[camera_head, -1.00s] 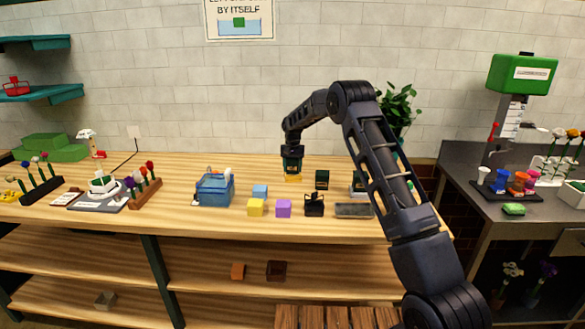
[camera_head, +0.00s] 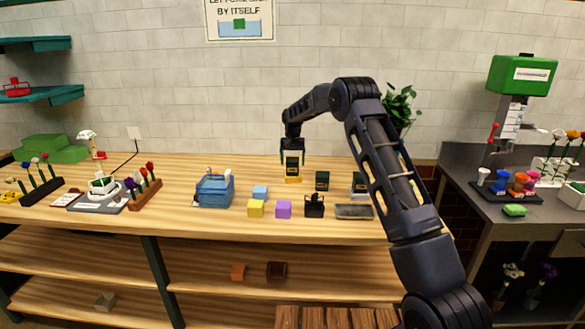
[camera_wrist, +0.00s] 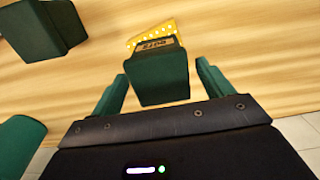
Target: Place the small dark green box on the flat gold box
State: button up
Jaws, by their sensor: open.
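The small dark green box (camera_head: 292,167) stands upright on the flat gold box (camera_head: 292,180) on the wooden counter. In the wrist view the dark green box (camera_wrist: 160,78) lies between the fingers, with a gap on each side. A corner of the gold box (camera_wrist: 150,33) with pale dots shows beyond it. My gripper (camera_head: 292,155) is open just above the dark green box and is apart from it. In the wrist view my gripper (camera_wrist: 162,84) shows both green fingers spread.
Another dark green box (camera_head: 322,180) stands close to the right. A blue basket (camera_head: 215,189), blue cube (camera_head: 260,192), yellow cube (camera_head: 256,208), purple cube (camera_head: 283,209), black item (camera_head: 314,205) and grey tray (camera_head: 354,211) are in front.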

aim_at(293, 159)
notch_tip(293, 159, up, 8)
jog(key=shift+f, duration=0.1)
jog(key=shift+d+r, duration=0.1)
jog(key=shift+r, duration=0.1)
jog(key=s+d+r+t, duration=0.1)
jog(key=s+d+r, duration=0.8)
jog(key=d+r, duration=0.35)
jog(key=s+d+r+t, duration=0.1)
jog(key=s+d+r, duration=0.35)
jog(key=s, duration=0.35)
jog(key=s+d+r, duration=0.4)
jog(key=s+d, duration=0.2)
jog(key=s, duration=0.3)
jog(key=s+d+f+t, duration=0.1)
jog(key=s+d, duration=0.3)
jog(key=s, duration=0.6)
jog(key=s+d+f, duration=0.4)
jog(key=s, duration=0.7)
jog(key=s+d+f+t, duration=0.1)
jog(key=s+d+f, duration=0.1)
jog(key=s, duration=0.9)
jog(key=shift+d+f+t, duration=0.3)
jog(key=shift+d+f, duration=0.05)
jog(key=shift+d, duration=0.55)
